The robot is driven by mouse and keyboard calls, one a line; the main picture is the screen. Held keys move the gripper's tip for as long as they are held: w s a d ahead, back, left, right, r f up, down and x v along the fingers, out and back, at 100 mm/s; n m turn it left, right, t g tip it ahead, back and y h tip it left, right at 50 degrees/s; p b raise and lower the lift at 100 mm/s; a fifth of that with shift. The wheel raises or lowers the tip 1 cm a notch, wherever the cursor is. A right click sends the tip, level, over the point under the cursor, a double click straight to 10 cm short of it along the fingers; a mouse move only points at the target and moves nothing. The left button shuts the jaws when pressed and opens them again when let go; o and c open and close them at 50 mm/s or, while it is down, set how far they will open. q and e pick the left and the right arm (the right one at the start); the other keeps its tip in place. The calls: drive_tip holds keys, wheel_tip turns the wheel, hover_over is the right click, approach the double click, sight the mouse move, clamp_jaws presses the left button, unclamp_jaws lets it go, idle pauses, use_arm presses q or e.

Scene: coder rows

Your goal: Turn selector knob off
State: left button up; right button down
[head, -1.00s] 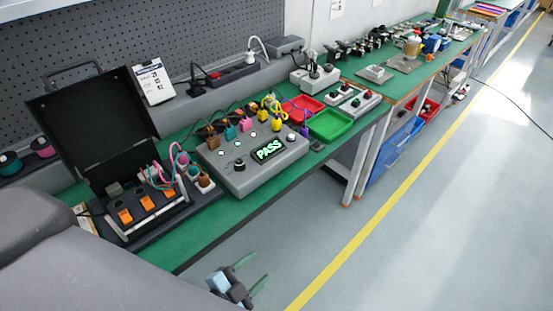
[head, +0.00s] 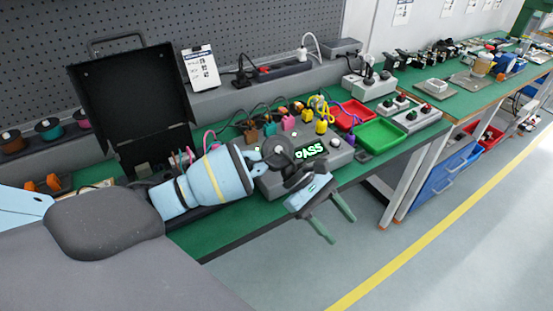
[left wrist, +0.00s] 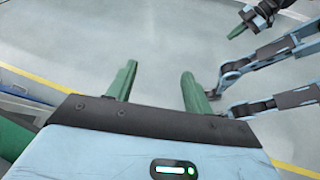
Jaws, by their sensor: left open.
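The grey tester box (head: 339,157) stands on the green bench, with a green-lit PASS display (head: 310,150) partly covered by my left arm. The front-left part of the box, with its dark selector knob, is hidden behind my arm. My left gripper (head: 342,228) is open and empty, in front of the box and out past the bench edge, its green fingers pointing down to the right. In the left wrist view its fingers (left wrist: 159,70) are spread over bare floor. My right gripper (left wrist: 239,30) shows small at the upper right there; its opening is unclear.
Coloured plugs and cables (head: 290,121) stand along the box's back edge. An open black case (head: 133,115) is on the left. Red (head: 350,114) and green (head: 381,134) trays lie to the right. The floor in front is clear.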

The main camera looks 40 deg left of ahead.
use_arm(q)
drive_tip(key=w+a+r+m+y, duration=0.2)
drive_tip(key=a+y, duration=0.1)
drive_tip(key=a, duration=0.4)
drive_tip(key=w+a+r+m+y+b, duration=0.1)
drive_tip(key=w+a+r+m+y, duration=0.1)
drive_tip(key=a, duration=0.6)
drive_tip(key=w+a+r+m+t+y+b, duration=0.1)
drive_tip(key=w+a+r+m+y, duration=0.1)
drive_tip(key=w+a+r+y, duration=0.2)
drive_tip(key=shift+w+a+y, duration=0.1)
drive_tip(key=shift+a+y, duration=1.1)
drive_tip(key=shift+a, duration=0.7)
drive_tip(key=shift+w+d+f, duration=0.1)
drive_tip(key=shift+d+f, duration=0.05)
drive_tip(key=shift+f, duration=1.8)
drive_tip(key=shift+w+d+f, duration=0.1)
drive_tip(key=shift+f, duration=1.85)
use_arm(e)
drive_tip(key=shift+s+a+f, duration=0.1)
drive_tip(key=shift+s+f, duration=0.15)
drive_tip(key=shift+f, duration=0.35)
drive_tip(key=shift+s+a+f, duration=0.1)
drive_tip(key=shift+s+f, duration=0.1)
drive_tip(key=shift+f, duration=0.35)
use_arm(q)
drive_tip(key=c, duration=1)
use_arm(e)
drive_tip(key=shift+w+r, duration=0.1)
